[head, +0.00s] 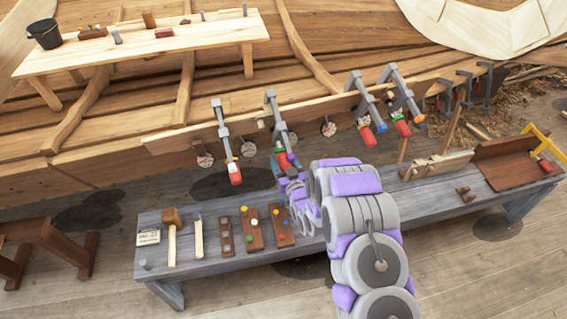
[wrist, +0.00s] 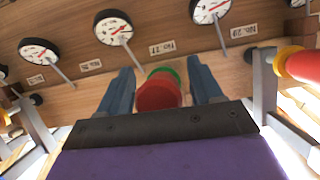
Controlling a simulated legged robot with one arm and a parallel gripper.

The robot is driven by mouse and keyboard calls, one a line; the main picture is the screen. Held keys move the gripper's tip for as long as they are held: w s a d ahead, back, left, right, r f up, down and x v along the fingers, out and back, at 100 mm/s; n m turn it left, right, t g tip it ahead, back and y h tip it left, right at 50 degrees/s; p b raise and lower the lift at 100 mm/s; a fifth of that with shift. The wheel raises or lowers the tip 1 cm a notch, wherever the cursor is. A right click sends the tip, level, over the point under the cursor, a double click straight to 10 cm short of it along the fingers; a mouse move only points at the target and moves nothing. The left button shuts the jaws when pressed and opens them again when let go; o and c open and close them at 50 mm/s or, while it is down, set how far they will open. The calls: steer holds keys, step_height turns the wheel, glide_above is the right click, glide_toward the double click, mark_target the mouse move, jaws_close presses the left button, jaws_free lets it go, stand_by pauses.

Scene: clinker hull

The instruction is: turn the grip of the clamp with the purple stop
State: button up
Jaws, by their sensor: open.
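My gripper (head: 285,168) is up at the second clamp from the left (head: 272,112) in the head view. In the wrist view my gripper's two blue-grey jaws (wrist: 162,78) are open. A red grip (wrist: 158,95) with a green ring (wrist: 166,73) behind it is between them, with a gap visible on each side. I cannot make out a purple stop on this clamp; my gripper and arm cover its lower part. Further right, one clamp (head: 360,100) has blue parts and another (head: 400,92) orange parts; both have red grips. The leftmost clamp (head: 222,130) also has a red grip.
Round dials (wrist: 115,28) with number labels sit on the plank behind the clamps. In the wrist view another clamp's red grip with a yellow ring (wrist: 284,62) is close at right. Below is a grey bench (head: 210,262) with a mallet (head: 172,230) and pegged boards.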

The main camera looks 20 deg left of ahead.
steer(key=c, duration=1)
steer(key=shift+o, duration=0.2)
steer(key=shift+r+p, duration=0.15)
steer(key=shift+p, duration=0.4)
steer(key=shift+n+t+h+p, duration=0.35)
steer(key=shift+n+t+h, duration=0.05)
steer(key=shift+n+h, duration=0.1)
steer(key=o, duration=1)
steer(key=shift+c, duration=0.2)
steer(key=shift+d, duration=0.1)
